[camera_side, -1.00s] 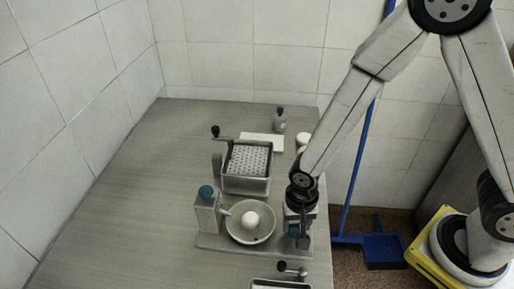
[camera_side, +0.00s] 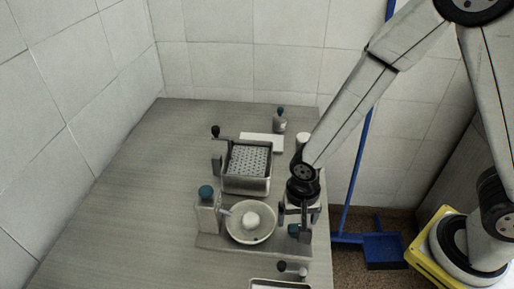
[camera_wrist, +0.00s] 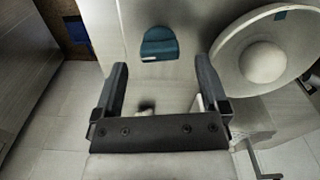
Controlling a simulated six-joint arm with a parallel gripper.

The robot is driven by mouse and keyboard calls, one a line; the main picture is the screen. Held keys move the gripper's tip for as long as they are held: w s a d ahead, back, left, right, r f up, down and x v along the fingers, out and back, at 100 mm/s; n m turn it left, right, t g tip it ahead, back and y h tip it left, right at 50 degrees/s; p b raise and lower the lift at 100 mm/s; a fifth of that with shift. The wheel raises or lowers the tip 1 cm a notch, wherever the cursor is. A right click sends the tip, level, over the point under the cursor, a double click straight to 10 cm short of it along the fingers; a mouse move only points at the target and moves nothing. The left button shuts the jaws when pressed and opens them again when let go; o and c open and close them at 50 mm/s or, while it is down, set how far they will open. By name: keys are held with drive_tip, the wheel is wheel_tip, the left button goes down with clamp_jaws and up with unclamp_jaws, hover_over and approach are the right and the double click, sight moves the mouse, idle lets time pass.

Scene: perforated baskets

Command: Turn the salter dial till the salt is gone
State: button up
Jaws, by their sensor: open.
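The salter has a pale dish (camera_side: 238,238) with a white mound of salt (camera_side: 250,219) in it. A post with a teal knob (camera_side: 206,192) stands left of the dish. A second teal part, the dial (camera_side: 293,230), shows right of the dish, partly hidden by my gripper (camera_side: 293,222). In the wrist view, the teal dial (camera_wrist: 158,43) lies ahead of the fingertips, between their lines. There the dish (camera_wrist: 225,65) and the salt mound (camera_wrist: 263,62) are to the right. My gripper (camera_wrist: 160,78) is open and empty, apart from the dial.
A perforated basket (camera_side: 270,183) stands behind the dish. A small bottle (camera_side: 280,124) and a white block (camera_side: 258,137) are at the back. Another metal tray (camera_side: 280,284) is at the front edge. The table's left side is clear.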

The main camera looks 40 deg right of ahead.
sight(297, 225)
drive_tip(key=shift+r, duration=2.85)
drive_tip(key=shift+d, duration=0.1)
drive_tip(key=d+r+n+t, duration=0.2)
drive_tip(key=d+r+n, duration=0.2)
drive_tip(key=d, duration=0.9)
drive_tip(key=n, duration=0.3)
drive_tip(key=shift+s+d+r+t, duration=0.2)
drive_tip(key=shift+s+t, duration=0.1)
